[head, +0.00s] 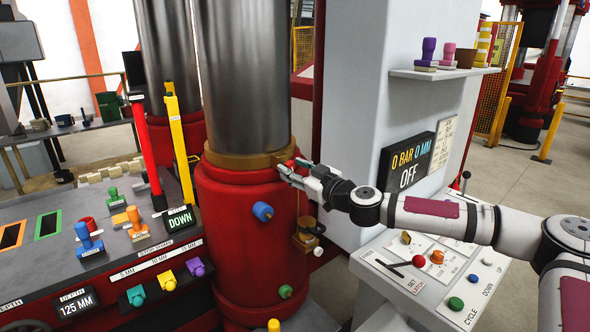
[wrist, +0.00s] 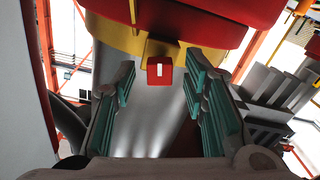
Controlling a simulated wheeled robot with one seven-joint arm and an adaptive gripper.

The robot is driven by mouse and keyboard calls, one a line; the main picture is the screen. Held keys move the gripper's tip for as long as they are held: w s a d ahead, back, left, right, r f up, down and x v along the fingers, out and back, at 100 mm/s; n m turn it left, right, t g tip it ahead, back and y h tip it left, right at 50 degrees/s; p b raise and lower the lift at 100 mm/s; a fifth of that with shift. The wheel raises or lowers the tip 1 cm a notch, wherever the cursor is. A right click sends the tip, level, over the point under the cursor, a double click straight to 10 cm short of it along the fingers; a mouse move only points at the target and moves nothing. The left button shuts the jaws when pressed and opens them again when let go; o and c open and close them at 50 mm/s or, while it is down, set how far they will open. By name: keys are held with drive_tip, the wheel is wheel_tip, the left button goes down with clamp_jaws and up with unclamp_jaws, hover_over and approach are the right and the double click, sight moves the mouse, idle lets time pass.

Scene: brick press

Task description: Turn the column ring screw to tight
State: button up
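The column ring (head: 225,160) is a brass-coloured collar around the foot of the shiny steel column, on top of the red cylinder. Its screw (head: 288,164) is a small red head on the ring's right side, partly covered by my gripper (head: 299,171). In the wrist view the screw head (wrist: 160,70) is a red block with an upright white mark, below the yellow ring (wrist: 110,35). My open gripper (wrist: 161,76) has one teal-padded finger on each side of it. Gaps show on both sides, so the fingers are apart from the screw.
A grey control panel (head: 378,258) with buttons and levers stands below my arm. A white pillar (head: 358,80) carries a display (head: 407,160) reading "0 BAR 0 MM OFF". A bench (head: 62,215) with coloured handles and a yellow upright (head: 180,140) are left of the column.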

drive_tip(key=shift+c, duration=0.2)
clamp_jaws()
